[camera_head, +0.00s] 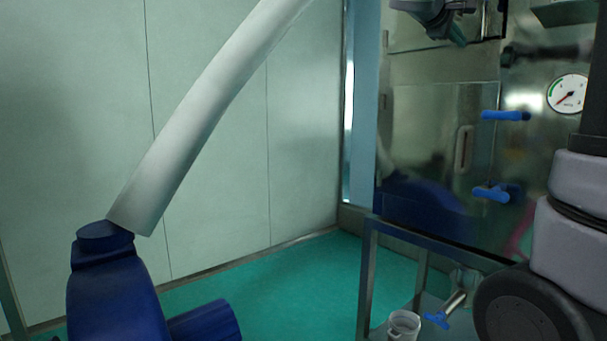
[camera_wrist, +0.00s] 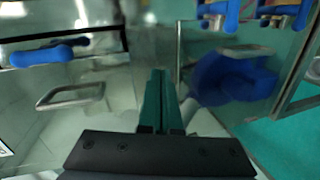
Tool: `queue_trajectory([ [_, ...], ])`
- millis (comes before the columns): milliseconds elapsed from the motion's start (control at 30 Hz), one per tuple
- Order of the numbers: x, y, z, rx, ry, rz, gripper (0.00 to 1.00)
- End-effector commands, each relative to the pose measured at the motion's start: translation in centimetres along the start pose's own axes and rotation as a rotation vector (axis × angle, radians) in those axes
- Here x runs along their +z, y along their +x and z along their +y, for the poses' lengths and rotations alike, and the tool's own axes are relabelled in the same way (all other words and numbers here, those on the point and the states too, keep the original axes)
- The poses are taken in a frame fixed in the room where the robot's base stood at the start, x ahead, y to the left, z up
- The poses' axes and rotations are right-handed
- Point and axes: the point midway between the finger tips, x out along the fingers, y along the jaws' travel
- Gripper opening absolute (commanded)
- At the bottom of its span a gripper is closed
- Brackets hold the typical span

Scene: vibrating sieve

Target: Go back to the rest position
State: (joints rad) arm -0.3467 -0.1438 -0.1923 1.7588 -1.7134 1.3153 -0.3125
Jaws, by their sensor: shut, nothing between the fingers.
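My gripper (camera_head: 457,36) shows at the top right of the head view, in front of the steel cabinet's upper part. Its two green fingers (camera_wrist: 157,100) are together in the wrist view, with nothing between them. The dark gripper body fills the bottom of that view. The fingers point toward a blurred steel surface, and I cannot tell the distance to it. They hold no object.
The steel cabinet (camera_head: 430,130) has blue handles (camera_head: 505,115) and a gauge (camera_head: 568,94). Below are a clear cup (camera_head: 404,325) and a valve (camera_head: 447,308). A blue machine (camera_head: 110,290) with a pale tube (camera_head: 200,120) stands left. Green floor (camera_head: 300,280) lies between.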

Motion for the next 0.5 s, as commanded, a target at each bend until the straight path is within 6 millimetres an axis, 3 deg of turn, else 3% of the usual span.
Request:
queue_trajectory([
  [33,2.2,-0.3,-2.3,-0.096,0.056,0.000,0.00],
  [200,7.7,-3.7,-12.1,-0.462,0.297,0.001,0.00],
  [400,11.8,-10.9,-22.1,-0.845,0.631,-0.034,0.00],
  [500,12.9,-14.6,-25.8,-1.000,0.803,-0.065,0.00],
])
